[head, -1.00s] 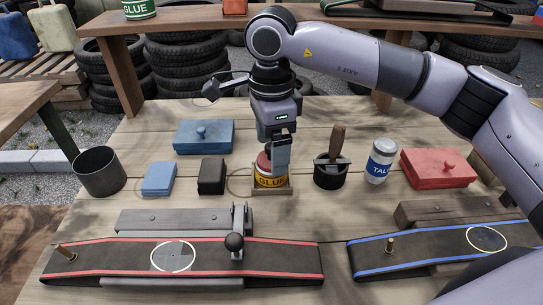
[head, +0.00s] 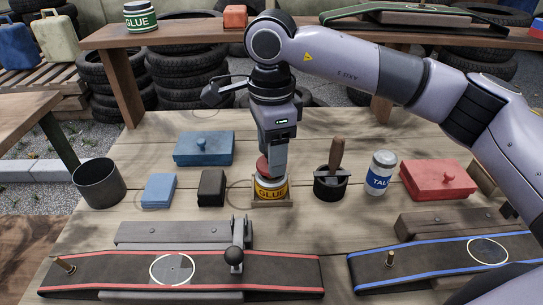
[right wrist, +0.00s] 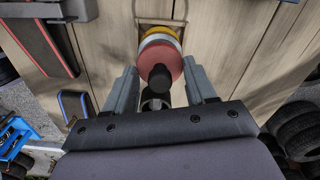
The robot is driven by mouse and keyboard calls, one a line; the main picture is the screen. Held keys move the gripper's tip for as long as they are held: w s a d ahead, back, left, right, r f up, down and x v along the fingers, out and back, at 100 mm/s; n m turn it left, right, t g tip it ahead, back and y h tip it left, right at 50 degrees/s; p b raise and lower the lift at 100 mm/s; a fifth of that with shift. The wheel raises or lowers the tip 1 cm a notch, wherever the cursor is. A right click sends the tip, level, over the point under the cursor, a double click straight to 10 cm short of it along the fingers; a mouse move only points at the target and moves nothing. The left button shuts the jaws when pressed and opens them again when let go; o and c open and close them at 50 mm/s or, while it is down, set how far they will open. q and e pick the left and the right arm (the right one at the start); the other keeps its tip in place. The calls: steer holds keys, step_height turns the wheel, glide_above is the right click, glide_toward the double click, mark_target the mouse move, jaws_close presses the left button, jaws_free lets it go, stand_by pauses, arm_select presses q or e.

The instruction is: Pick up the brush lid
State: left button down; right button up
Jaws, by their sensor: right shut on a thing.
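The brush lid (head: 263,166) is a red disc at the yellow glue tin, under my right gripper. In the right wrist view, the lid (right wrist: 172,58) shows its black knob between the fingers. My right gripper (right wrist: 155,88) is shut on the brush lid, and it also shows in the head view (head: 274,165). The glue tin (head: 271,193) stands upright in a small wooden holder. A pale rim shows between lid and tin; I cannot tell whether they touch. The brush itself is hidden. My left gripper is not in view.
A black box (head: 211,188) and blue box (head: 158,190) stand left of the tin. A dark mortar (head: 330,188) and talc can (head: 380,173) stand right. Red-edged (head: 90,270) and blue-edged (head: 420,275) belts lie in front. A shelf (head: 190,38) crosses behind.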

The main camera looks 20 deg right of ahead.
step_height(320, 180, up, 18)
steer(key=p, duration=0.2)
steer(key=shift+p, duration=0.35)
steer(key=o, duration=0.4)
steer(key=c, duration=0.3)
